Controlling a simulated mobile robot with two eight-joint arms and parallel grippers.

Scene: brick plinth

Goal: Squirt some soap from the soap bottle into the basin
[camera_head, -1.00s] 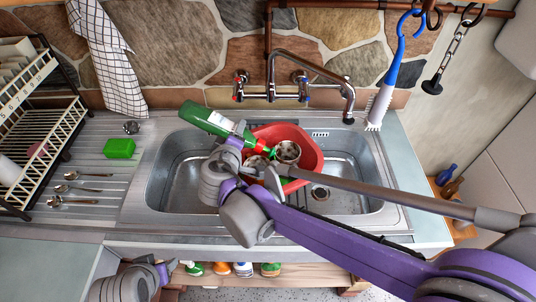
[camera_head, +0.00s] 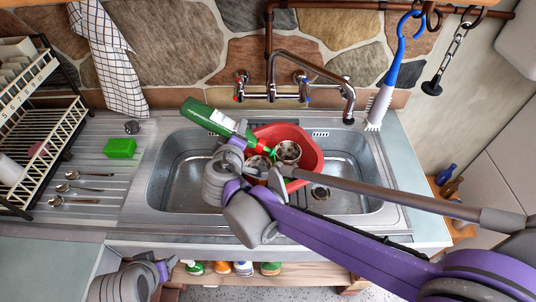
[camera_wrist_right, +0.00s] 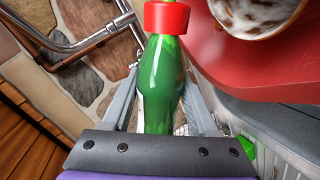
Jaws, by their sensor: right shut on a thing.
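The soap bottle (camera_head: 208,118) is green with a red cap. It is tilted, its cap end low and pointing right over the red basin (camera_head: 314,152), which stands in the metal sink. My right gripper (camera_head: 238,140) is shut around the bottle near the cap end. In the right wrist view the green bottle (camera_wrist_right: 162,85) lies between the two fingers, with its red cap (camera_wrist_right: 166,18) beside the basin (camera_wrist_right: 235,78). No soap stream is visible. A stained mug (camera_head: 288,152) sits in the basin. My left gripper (camera_head: 163,271) is at the lower left, its fingers unclear.
The faucet (camera_head: 325,70) rises behind the basin. A green sponge (camera_head: 120,148) and several spoons lie on the drainboard at left, beside a dish rack (camera_head: 35,130). A blue-and-white brush (camera_head: 385,95) hangs at right. The sink's left part is free.

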